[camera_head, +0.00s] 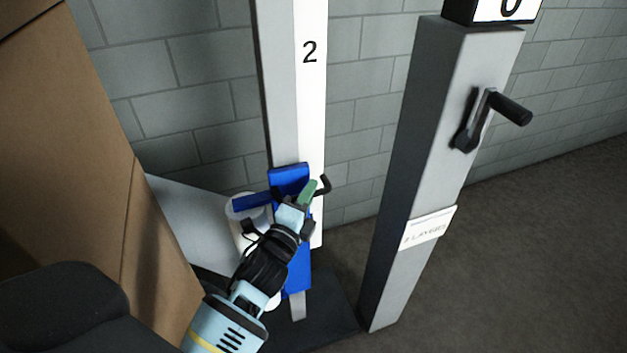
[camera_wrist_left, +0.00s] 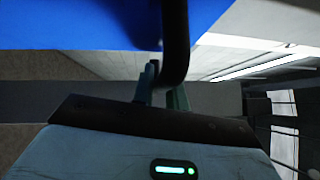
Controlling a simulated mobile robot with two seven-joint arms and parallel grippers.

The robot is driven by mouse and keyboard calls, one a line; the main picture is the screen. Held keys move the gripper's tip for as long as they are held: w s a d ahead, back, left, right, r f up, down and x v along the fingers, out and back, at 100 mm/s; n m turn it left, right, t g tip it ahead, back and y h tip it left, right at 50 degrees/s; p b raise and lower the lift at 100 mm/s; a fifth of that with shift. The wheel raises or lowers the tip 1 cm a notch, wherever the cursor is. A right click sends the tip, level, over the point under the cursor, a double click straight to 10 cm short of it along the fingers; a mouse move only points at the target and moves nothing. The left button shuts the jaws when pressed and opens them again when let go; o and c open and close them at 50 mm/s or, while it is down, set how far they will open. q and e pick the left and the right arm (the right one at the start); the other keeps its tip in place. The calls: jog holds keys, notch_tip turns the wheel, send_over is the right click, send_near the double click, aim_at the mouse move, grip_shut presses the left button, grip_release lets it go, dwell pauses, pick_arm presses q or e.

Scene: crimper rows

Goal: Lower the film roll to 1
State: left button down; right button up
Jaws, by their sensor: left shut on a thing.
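The film roll (camera_head: 238,213) is white and stands upright beside a blue carriage (camera_head: 290,179) on a grey mast. A white strip (camera_head: 311,120) on the mast bears a "2" well above the carriage; no "1" is visible. My left gripper (camera_head: 307,196) is at the front of the carriage, shut on its black handle (camera_head: 325,184). In the left wrist view the dark handle (camera_wrist_left: 176,45) passes between the fingers, below the blue carriage face (camera_wrist_left: 80,22). My arm hides much of the roll and the lower carriage. My right gripper is not in view.
A grey post (camera_head: 420,170) with a black-gripped crank (camera_head: 490,110) and a small sign (camera_head: 428,228) stands to the right. Brown cartons (camera_head: 75,150) fill the left. A pale film sheet (camera_head: 190,220) lies between cartons and roll. The floor at right is clear.

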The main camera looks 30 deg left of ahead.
pick_arm(q)
notch_tip(320, 180, down, 10)
jog(key=b, duration=0.6)
jog(key=shift+b, duration=0.3)
jog(key=shift+r, duration=0.1)
jog(key=c, duration=1.4)
grip_release()
jog(key=s, duration=0.7)
jog(key=shift+s+d+f, duration=0.2)
jog(key=shift+s+f, duration=0.2)
jog(key=shift+f, duration=0.05)
